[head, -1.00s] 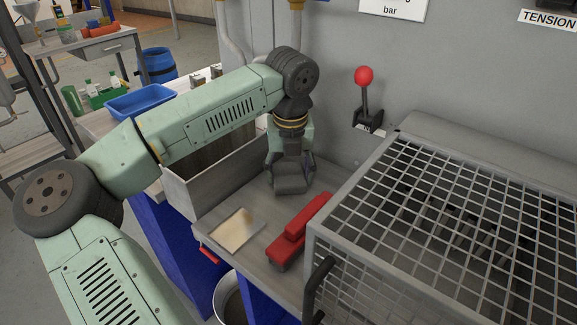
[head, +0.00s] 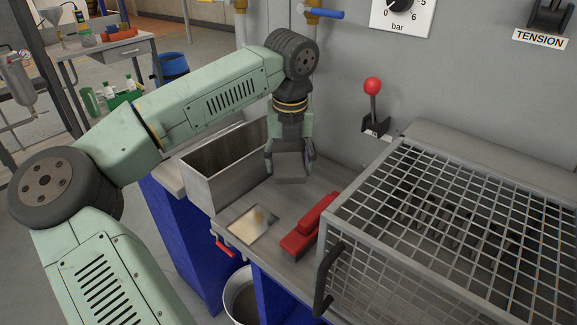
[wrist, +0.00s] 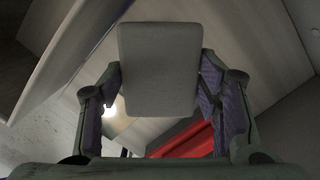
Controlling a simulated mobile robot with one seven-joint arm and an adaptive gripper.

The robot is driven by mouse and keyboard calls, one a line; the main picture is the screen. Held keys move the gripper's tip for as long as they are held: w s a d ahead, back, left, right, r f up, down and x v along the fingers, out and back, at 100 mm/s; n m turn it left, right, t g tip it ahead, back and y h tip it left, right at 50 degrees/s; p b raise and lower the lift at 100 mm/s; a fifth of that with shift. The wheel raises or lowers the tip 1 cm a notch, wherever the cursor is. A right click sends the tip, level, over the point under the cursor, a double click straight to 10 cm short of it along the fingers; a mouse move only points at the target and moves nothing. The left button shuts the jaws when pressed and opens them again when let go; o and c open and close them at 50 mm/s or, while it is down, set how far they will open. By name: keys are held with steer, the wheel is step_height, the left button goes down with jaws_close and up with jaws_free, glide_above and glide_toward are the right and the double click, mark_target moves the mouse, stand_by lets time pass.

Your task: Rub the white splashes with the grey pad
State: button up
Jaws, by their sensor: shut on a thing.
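My gripper (head: 290,172) points down over the grey bench top, between the open metal box and the red tool. It is shut on the grey pad (wrist: 158,70), a flat rounded block between the fingers in the wrist view. The pad also shows in the head view (head: 289,166). I cannot tell whether the pad touches the bench. No white splashes show clearly; the pad and fingers hide part of the bench. A shiny flat plate (head: 249,226) with a cream patch lies near the bench's front edge; I cannot tell what the patch is.
The open metal box (head: 215,188) stands left of my gripper. The red tool (head: 309,227) lies to the right, beside a wire mesh guard (head: 435,215). A red-knobbed lever (head: 373,105) is on the wall behind. A bucket (head: 241,296) stands below the front edge.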

steer(key=shift+r+p, duration=0.5)
steer(key=shift+r, duration=0.7)
steer(key=shift+f, duration=0.1)
